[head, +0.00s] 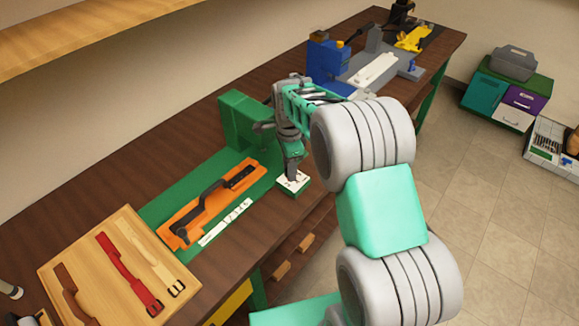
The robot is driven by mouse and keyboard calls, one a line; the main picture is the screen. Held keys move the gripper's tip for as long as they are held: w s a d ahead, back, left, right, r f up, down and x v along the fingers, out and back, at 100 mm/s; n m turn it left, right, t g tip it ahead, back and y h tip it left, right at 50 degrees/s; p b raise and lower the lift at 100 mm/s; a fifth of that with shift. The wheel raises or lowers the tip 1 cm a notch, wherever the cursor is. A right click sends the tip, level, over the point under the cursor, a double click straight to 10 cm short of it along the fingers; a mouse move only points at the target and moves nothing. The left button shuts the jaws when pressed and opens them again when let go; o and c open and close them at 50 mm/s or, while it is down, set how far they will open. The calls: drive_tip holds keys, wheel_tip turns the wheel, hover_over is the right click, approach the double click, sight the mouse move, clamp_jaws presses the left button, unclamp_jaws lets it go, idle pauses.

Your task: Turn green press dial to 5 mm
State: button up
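The green press (243,122) stands on the brown workbench, with its green base running to the lower left. An orange plate (186,222) holding a dark grey tool-like part lies on that base. A white dial plate (293,184) with dark marks sits at the front right corner of the press, near the bench edge. My gripper (293,177) points down right over this dial plate, at or just above it. It hides the dial's knob and most of its marks, so I cannot read the setting. I cannot tell whether the fingers are shut or touch the dial.
A white number strip (226,222) lies in front of the orange plate. A wooden board (118,270) with a red strap (130,272) and brown straps is at the lower left. A blue and grey press (327,58) stands farther back. Crates stand on the floor at right.

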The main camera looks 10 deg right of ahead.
clamp_jaws()
idle(0.5)
drive_tip(key=n+b, duration=0.1)
drive_tip(key=n, duration=0.4)
drive_tip(key=shift+n, duration=0.3)
drive_tip(key=n+b, duration=0.1)
drive_tip(key=n, duration=1)
drive_tip(key=shift+a+n+b, duration=0.1)
drive_tip(key=shift+n+b, duration=0.2)
drive_tip(key=shift+b, duration=0.05)
drive_tip(key=n, duration=0.6)
drive_tip(key=shift+n+t, duration=0.3)
drive_tip(key=shift+o, duration=1.6)
unclamp_jaws()
